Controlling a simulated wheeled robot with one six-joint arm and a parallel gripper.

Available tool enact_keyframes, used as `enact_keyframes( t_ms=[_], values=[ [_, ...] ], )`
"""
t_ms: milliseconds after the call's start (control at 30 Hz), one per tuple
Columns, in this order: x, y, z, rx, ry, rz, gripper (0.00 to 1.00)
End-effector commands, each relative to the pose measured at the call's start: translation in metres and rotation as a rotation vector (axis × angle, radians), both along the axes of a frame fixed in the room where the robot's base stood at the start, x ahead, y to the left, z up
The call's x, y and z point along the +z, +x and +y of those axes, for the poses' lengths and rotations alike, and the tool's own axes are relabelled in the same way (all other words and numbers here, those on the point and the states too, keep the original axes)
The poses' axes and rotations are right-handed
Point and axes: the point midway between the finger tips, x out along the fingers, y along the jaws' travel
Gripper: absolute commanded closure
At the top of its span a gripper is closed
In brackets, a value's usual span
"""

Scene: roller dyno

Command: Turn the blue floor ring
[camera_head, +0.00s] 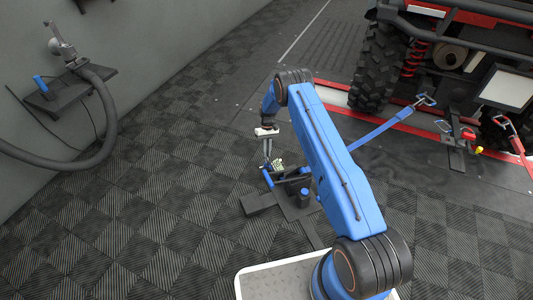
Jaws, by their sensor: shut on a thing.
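My gripper (267,163) hangs downward from my blue arm, over a dark floor stand left of the arm. Its fingers reach a small blue part (268,179) at the top left of the stand, which looks like the blue floor ring. The jaws are shut on it as far as can be seen; the contact is small and partly unclear. The dark stand (262,203) has flat feet on the floor and a short blue cylinder (304,196) on its right side. My arm hides the area just right of the stand.
A red and black vehicle (436,55) with large tires stands at the upper right. A blue strap (388,127) runs from near its front down behind my arm. A wall shelf (72,95) and thick hose (103,130) are at left. Checkered floor between is clear.

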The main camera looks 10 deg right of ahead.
Motion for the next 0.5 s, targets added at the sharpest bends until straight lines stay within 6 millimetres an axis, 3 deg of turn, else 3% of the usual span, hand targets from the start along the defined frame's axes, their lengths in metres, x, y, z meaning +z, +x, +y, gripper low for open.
enact_keyframes(
  t_ms=[67,100,167,500],
  values=[
    [0.0004,0.0009,0.0003,0.000,0.000,-0.002,1.00],
    [0.0004,0.0009,0.0002,0.000,0.000,-0.002,0.80],
    [0.0004,0.0008,0.0002,0.000,0.000,-0.002,0.69],
    [0.0021,0.0014,-0.0004,0.000,0.000,-0.001,0.69]
  ],
)
